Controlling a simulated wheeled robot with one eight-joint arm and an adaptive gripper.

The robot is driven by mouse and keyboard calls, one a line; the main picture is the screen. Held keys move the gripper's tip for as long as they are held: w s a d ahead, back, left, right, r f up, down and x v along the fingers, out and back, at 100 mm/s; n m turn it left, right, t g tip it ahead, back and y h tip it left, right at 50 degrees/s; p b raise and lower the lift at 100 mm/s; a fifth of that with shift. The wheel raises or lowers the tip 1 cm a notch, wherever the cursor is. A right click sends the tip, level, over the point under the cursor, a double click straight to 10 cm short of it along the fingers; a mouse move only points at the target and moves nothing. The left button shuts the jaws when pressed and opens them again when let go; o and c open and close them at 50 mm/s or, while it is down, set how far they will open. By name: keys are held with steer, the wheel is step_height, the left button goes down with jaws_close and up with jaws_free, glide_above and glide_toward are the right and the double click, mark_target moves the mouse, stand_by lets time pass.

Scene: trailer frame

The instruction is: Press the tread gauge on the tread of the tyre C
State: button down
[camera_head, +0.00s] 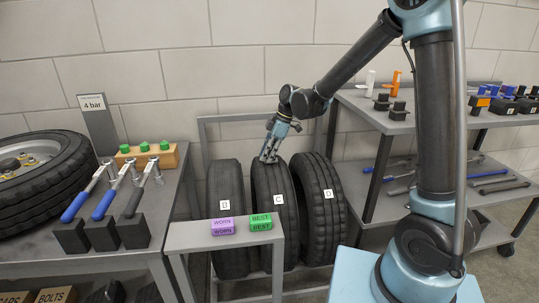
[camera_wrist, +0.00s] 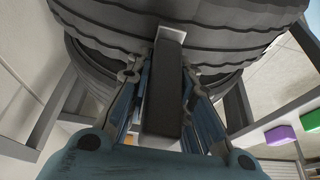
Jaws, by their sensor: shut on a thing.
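Tyre C (camera_head: 270,215) stands upright in the rack between tyre B (camera_head: 226,190) and tyre D (camera_head: 322,205). My gripper (camera_head: 269,153) points down at the top of tyre C. In the wrist view my gripper (camera_wrist: 158,78) is shut on the tread gauge (camera_wrist: 163,105), a dark block with a light grey edge. The gauge's far end is at the grooved tread (camera_wrist: 225,25) of the tyre in front. I cannot tell for sure whether it touches. In the head view the gauge is mostly hidden by the fingers.
A purple WORN block (camera_head: 222,227) and a green BEST block (camera_head: 261,223) sit on a small stand (camera_head: 230,240) before the tyres. A grey workbench (camera_head: 185,190) with wrenches is at left. A shelf cart (camera_head: 375,115) with tools stands at right. The rack frame (camera_head: 203,135) surrounds the tyres.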

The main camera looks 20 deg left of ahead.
steer(key=shift+f, duration=0.6)
stand_by(2.1)
steer(key=shift+r, duration=3)
